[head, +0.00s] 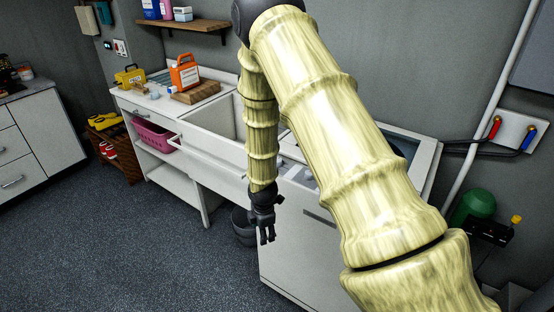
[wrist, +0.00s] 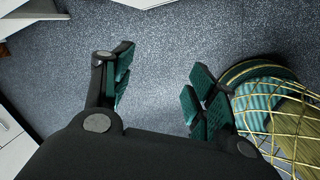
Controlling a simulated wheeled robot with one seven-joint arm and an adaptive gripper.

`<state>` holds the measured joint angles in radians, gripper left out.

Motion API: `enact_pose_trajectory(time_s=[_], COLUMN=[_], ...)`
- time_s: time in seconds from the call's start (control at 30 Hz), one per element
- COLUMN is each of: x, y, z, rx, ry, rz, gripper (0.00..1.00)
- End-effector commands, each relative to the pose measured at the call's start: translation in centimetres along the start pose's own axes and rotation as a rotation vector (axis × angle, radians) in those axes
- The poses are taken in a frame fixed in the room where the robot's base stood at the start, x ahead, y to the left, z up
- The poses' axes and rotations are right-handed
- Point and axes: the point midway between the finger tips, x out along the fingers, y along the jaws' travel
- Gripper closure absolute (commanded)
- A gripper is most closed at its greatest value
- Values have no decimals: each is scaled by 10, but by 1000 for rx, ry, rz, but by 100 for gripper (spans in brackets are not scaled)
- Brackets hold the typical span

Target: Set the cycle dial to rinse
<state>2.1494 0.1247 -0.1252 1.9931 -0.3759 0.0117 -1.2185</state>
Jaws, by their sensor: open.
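A white washing machine (head: 305,255) stands at the middle right, its front and part of its top showing. My arm crosses in front of it and hides much of its top. I cannot make out the cycle dial in either view. My gripper (head: 266,240) hangs pointing down in front of the machine's left side, apart from any dial. In the wrist view its teal-padded fingers (wrist: 160,85) are spread, with only the speckled floor between them.
A white sink counter (head: 195,130) with an orange jug (head: 184,75) and a pink basket (head: 153,136) is left of the machine. A dark bin (head: 243,228) stands near my gripper. A gold wire basket (wrist: 285,125) shows in the wrist view. The floor at left is clear.

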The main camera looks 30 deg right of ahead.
Motion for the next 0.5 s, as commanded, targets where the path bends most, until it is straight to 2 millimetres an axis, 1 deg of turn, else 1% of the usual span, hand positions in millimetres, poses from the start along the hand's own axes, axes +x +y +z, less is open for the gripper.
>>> enact_pose_trajectory(time_s=[0.03,0.07,0.1,0.17,0.2,0.3,0.33,0.4,0.5], x=[-22,-34,-51,-77,-94,-134,-145,-167,-188], y=[32,49,70,100,117,153,162,178,192], z=[11,19,29,45,56,81,87,100,113], rx=[-92,-156,-238,-355,-427,-584,-622,-699,-770], ry=[-19,-35,-57,-92,-116,-175,-191,-223,-254], rz=[24,31,39,47,50,47,45,39,28], gripper=[42,42,42,42,42,42,42,42,42])
